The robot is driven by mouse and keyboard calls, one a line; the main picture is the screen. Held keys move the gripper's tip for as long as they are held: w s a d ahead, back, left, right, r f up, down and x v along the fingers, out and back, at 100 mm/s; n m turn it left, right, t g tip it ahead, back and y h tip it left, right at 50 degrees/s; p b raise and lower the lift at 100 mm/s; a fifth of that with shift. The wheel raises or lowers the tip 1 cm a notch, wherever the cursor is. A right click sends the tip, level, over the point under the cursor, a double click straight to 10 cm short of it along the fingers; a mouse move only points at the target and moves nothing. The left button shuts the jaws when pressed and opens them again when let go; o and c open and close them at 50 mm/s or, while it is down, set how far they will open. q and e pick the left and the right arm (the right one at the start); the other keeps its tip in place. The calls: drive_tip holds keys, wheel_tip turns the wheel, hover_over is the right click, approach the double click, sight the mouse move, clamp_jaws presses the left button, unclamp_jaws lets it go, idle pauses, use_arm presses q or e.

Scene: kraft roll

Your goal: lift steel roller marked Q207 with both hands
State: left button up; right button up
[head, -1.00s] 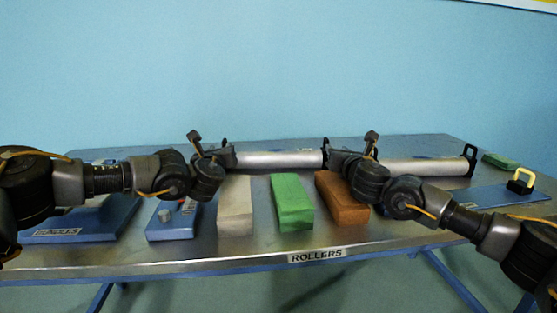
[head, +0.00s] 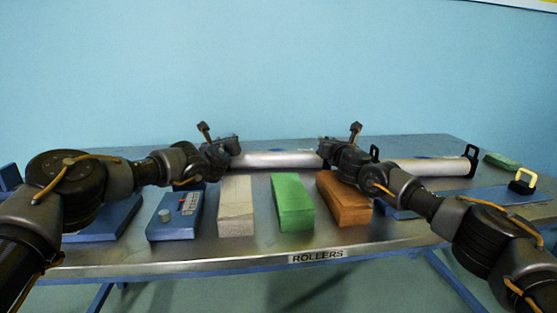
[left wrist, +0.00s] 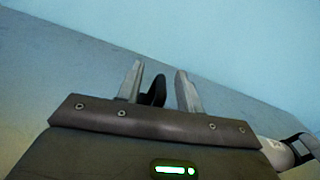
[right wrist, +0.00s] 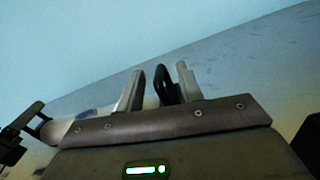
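A steel roller (head: 278,160) lies crosswise near the back of the bench, with a small label near its right end that I cannot read. My left gripper (head: 230,147) is at its left end; in the left wrist view the open fingers (left wrist: 161,88) stand either side of a black end handle (left wrist: 152,92). My right gripper (head: 328,148) is at its right end; in the right wrist view the open fingers (right wrist: 158,88) stand either side of another black handle (right wrist: 163,84). Gaps show beside the handles. The roller's body is partly hidden in both wrist views.
A second steel roller (head: 430,167) with black handles lies to the right. In front are a pale block (head: 236,205), a green block (head: 292,203), a brown block (head: 343,200) and a blue gauge box (head: 176,217). A yellow-handled thing (head: 522,181) sits at right.

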use_arm(q)
drive_tip(key=shift+c, duration=0.5)
use_arm(e)
drive_tip(key=shift+c, duration=0.5)
use_arm(q)
clamp_jaws()
use_arm(e)
clamp_jaws()
use_arm(q)
drive_tip(key=shift+r, duration=0.2)
use_arm(e)
drive_tip(key=shift+r, duration=0.25)
